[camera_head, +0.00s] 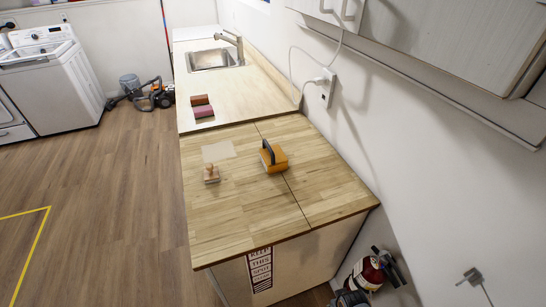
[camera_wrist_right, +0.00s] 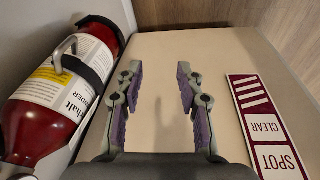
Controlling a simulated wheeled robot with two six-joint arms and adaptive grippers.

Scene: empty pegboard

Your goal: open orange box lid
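The orange box (camera_head: 273,160) stands on the wooden counter (camera_head: 240,215), right of its middle near the wall side. A dark handle-like bar (camera_head: 267,152) rises at its left side. Its lid cannot be told apart from its body at this size, and its interior does not show. My right gripper (camera_wrist_right: 160,68) is open and empty in the right wrist view. It faces the pale end panel of the counter, with the box out of that view. My left gripper is not in view.
A small wooden stamp-like object (camera_head: 211,174) lies left of the box, near a pale sheet (camera_head: 218,151). Dark red blocks (camera_head: 203,107) lie farther back. A red fire extinguisher (camera_wrist_right: 55,100) is beside my right gripper; a sign (camera_wrist_right: 268,130) is opposite. The front counter is mostly clear.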

